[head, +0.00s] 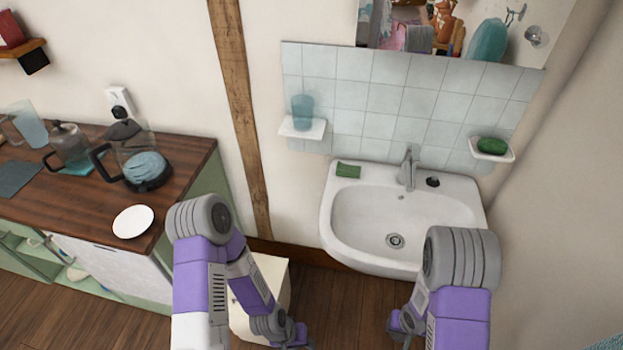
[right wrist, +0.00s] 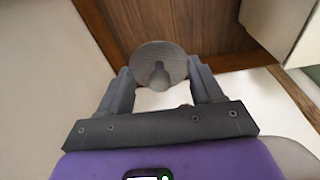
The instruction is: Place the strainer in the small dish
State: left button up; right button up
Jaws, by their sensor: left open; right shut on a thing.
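In the right wrist view my right gripper (right wrist: 160,85) is shut on a round grey disc with a central knob, which looks like the strainer (right wrist: 158,58). In the head view my right gripper (head: 403,328) shows low in front of the sink, and the strainer is hidden there. A small round white dish (head: 133,222) lies on the wooden counter at left, near its front edge; it looks empty. My left gripper (head: 295,338) is low at the bottom middle, right of and below the dish. It is open and empty.
The white sink (head: 345,215) has a drain (head: 395,241), a tap (head: 408,170) and a green sponge (head: 348,171). A coffee pot (head: 135,150) stands on the counter (head: 75,208) behind the dish. A pale cabinet (head: 270,272) stands on the floor between counter and sink.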

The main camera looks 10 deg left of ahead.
aim_at(140, 217)
jog(key=k, duration=0.45)
jog(key=u, duration=3.05)
jog(key=i, duration=2.4)
jog(key=z, duration=2.15)
